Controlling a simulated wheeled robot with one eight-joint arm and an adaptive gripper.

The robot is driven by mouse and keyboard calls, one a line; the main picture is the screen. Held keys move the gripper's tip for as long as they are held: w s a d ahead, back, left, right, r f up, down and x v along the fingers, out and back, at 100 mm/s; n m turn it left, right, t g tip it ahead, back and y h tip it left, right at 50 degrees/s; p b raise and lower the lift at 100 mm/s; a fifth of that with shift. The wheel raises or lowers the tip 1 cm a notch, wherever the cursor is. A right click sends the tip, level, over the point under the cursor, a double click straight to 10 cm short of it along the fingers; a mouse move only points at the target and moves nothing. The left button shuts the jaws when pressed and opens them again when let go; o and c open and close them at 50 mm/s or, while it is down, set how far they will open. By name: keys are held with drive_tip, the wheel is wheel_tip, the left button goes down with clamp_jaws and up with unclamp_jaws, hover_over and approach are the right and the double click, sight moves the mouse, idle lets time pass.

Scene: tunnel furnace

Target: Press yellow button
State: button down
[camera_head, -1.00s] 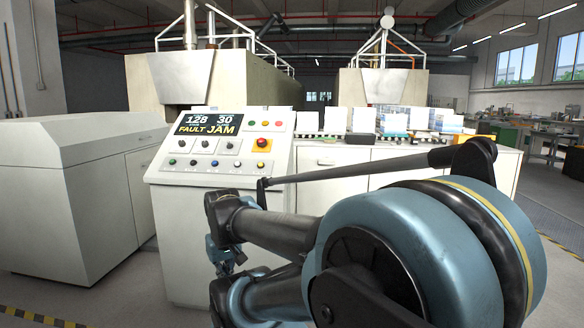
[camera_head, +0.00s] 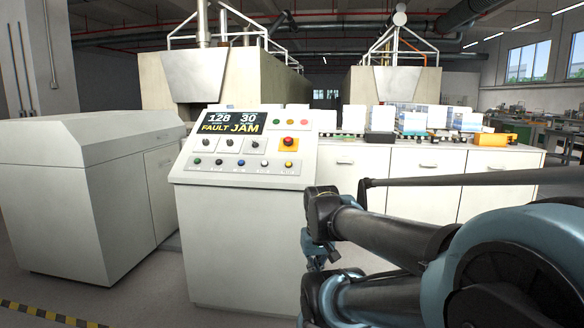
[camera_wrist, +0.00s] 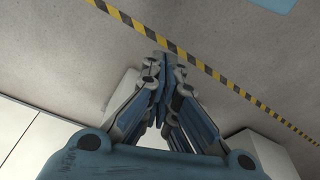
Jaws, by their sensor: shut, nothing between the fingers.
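The yellow button (camera_head: 289,164) is the rightmost in the lower row of buttons on the sloped control panel (camera_head: 192,163). It is small and unobstructed in the head view. A larger red button on a yellow-orange base (camera_head: 289,144) sits just above it. My gripper (camera_wrist: 163,70) is shut and empty in the wrist view, its fingertips together above the grey floor. In the head view my wrist and part of the gripper are in front of the cabinet, below and right of the panel, apart from the button. The fingertips are not clear there.
The panel's screen (camera_head: 231,123) reads FAULT JAM. A white cabinet (camera_head: 75,195) stands left. A conveyor bench (camera_head: 420,165) with boxes runs right. Yellow-black floor tape (camera_wrist: 190,60) crosses the wrist view.

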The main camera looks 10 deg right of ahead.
sight(289, 164)
drive_tip(key=w+d+r+n+t+h, duration=0.2)
drive_tip(key=w+d+r+n+h, duration=0.15)
drive_tip(key=w+r, duration=0.75)
drive_tip(key=w+d+r+n+t+h, duration=0.3)
drive_tip(key=w+r, duration=0.4)
drive_tip(key=w, duration=0.8)
drive_tip(key=w+a+r+n+t+h, duration=0.1)
drive_tip(key=w+a+r+n+t, duration=0.1)
drive_tip(key=w, duration=0.6)
drive_tip(key=w+a+r+n+t, duration=0.1)
drive_tip(key=w+a+r+n, duration=0.1)
drive_tip(key=w+r+n, duration=0.3)
drive_tip(key=w+a+r+n+t+h, duration=0.1)
drive_tip(key=w+a+r+n+t, duration=0.1)
drive_tip(key=w, duration=1.1)
drive_tip(key=shift+a+r+n+t+h, duration=0.3)
drive_tip(key=shift+a+r+n+h, duration=0.05)
drive_tip(key=shift+r+n, duration=0.4)
drive_tip(key=shift+f, duration=0.15)
drive_tip(key=shift+w+d+f, duration=0.25)
drive_tip(key=shift+w+f, duration=0.55)
drive_tip(key=shift+f, duration=0.35)
drive_tip(key=shift+w+d+f, duration=0.3)
drive_tip(key=shift+w+f, duration=0.5)
drive_tip(key=shift+f, duration=0.4)
drive_tip(key=shift+w+d+f, duration=0.25)
drive_tip(key=shift+w+f, duration=0.55)
drive_tip(key=shift+f, duration=0.35)
